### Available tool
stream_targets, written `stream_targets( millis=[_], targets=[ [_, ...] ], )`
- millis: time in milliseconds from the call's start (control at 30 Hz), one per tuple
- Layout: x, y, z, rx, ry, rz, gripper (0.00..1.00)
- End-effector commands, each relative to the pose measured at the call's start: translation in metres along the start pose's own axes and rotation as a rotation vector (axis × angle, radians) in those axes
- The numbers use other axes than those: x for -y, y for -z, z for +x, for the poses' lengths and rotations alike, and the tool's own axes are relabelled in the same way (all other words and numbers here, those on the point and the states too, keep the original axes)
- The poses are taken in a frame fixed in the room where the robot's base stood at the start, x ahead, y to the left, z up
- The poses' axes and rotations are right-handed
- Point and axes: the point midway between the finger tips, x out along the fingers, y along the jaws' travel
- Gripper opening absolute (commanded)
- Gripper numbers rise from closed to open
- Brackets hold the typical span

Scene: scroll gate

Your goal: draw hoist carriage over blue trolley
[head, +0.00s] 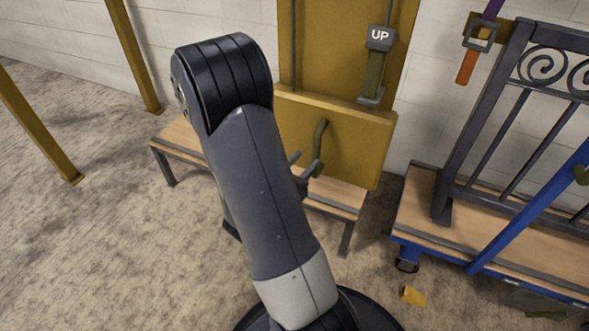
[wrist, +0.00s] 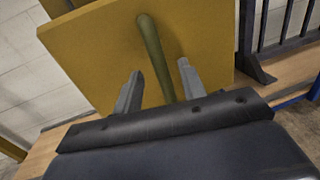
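The hoist carriage, a yellow panel (head: 358,150), stands in front of a low wooden bench. An olive bar handle (head: 320,140) sticks out from its face. In the wrist view the panel (wrist: 90,55) fills the upper middle, with the handle (wrist: 150,45) running down between my fingers. My gripper (head: 303,177) is open at the handle's lower end; in the wrist view its fingertips (wrist: 160,73) lie on either side of the handle, apart from it. The blue trolley (head: 440,258) is at the right, with a wooden deck carrying a dark scroll gate (head: 500,130).
An olive strap or lever block marked UP (head: 380,40) hangs above the panel. A low bench (head: 335,195) is behind my arm. A purple and orange strap (head: 468,65) hangs by the gate. A small yellow piece (head: 413,296) lies on the floor. Yellow posts (head: 135,55) stand left.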

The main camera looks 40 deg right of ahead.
Motion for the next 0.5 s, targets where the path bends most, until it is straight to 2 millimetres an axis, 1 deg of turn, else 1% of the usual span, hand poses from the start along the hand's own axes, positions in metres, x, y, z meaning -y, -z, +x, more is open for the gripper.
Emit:
stream_targets(
  millis=[33, 200, 333, 500],
  targets=[
    [-0.001, -0.001, -0.008, -0.001, -0.005, -0.001, 0.39],
    [-0.001, 0.0, -0.025, 0.0, -0.003, -0.002, 0.39],
    [0.0, 0.0, -0.033, -0.001, -0.001, -0.002, 0.39],
    [0.001, 0.0, -0.036, 0.0, 0.001, -0.001, 0.39]
  ],
)
